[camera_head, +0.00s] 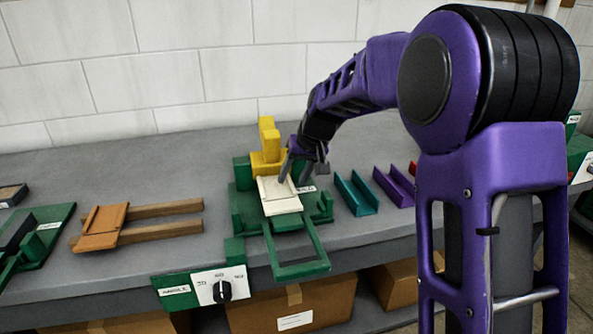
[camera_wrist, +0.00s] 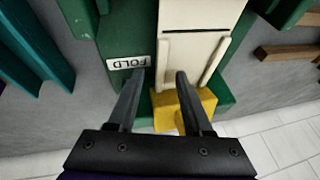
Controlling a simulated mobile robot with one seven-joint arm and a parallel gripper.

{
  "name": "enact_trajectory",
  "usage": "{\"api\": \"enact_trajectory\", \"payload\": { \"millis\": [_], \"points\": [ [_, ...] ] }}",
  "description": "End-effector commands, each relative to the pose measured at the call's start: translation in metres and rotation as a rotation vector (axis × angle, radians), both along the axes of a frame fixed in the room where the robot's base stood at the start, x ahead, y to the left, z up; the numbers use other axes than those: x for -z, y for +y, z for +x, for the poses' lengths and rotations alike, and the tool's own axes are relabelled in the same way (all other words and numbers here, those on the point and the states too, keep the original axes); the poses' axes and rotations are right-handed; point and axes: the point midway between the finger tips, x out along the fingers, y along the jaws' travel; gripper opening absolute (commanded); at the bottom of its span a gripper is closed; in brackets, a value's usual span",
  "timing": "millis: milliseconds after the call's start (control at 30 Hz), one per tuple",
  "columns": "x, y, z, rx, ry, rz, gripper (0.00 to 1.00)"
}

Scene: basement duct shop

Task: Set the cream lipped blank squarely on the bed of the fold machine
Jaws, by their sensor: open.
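The cream lipped blank (camera_head: 279,198) lies on the bed of the green fold machine (camera_head: 240,212), in front of its yellow block (camera_head: 268,150). In the wrist view, the blank (camera_wrist: 190,50) shows a raised lip near the yellow block (camera_wrist: 190,107), and its long sides look roughly in line with the bed; exact squareness is hard to tell. My gripper (camera_head: 290,168) is just above the blank's back end. In the wrist view, my gripper (camera_wrist: 162,76) is open, with nothing held; one finger is over the green bed by the FOLD label (camera_wrist: 128,63), the other overlaps the blank.
Teal (camera_head: 356,194) and purple (camera_head: 393,187) channels lie to the right. A green angle dial panel (camera_head: 205,288) is on the bench front. A green handle frame (camera_head: 297,268) extends forward.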

Motion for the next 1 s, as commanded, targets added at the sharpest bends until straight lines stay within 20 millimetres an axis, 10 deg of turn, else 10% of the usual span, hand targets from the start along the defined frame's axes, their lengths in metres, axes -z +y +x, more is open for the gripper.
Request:
{"api": "enact_trajectory", "payload": {
  "millis": [233, 500, 1000],
  "points": [
    [0.0000, 0.0002, 0.0002, 0.000, 0.000, 0.000, 0.50],
    [-0.0001, 0.0001, 0.0001, 0.000, 0.000, 0.000, 0.02],
    [-0.0003, 0.0002, -0.0003, 0.000, 0.000, 0.000, 0.00]
  ]
}}
